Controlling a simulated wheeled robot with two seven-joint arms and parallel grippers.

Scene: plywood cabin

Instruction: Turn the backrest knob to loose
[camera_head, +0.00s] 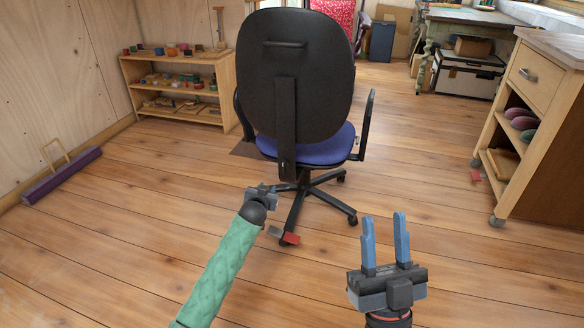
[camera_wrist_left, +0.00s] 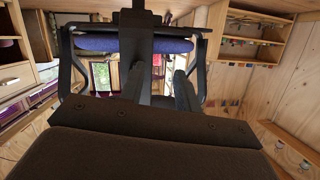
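The office chair stands with its back to me; its black backrest (camera_head: 295,75) and rear spine (camera_head: 285,130) face me, above a blue seat (camera_head: 310,150). I cannot make out the backrest knob clearly in either view. My left gripper (camera_head: 262,189), on the green-sleeved arm, is just left of the spine's lower end. In the left wrist view the picture is upside down. Two dark fingers (camera_wrist_left: 160,80) stand apart with nothing visible between them, and the seat (camera_wrist_left: 135,45) lies beyond. My right gripper (camera_head: 385,238) is open and empty, lower right of the chair.
A low shelf (camera_head: 180,88) with small items stands at the left wall. A wooden cabinet (camera_head: 540,110) on castors stands at the right. A small red piece (camera_head: 290,238) is by the chair's base. The floor between is mostly clear.

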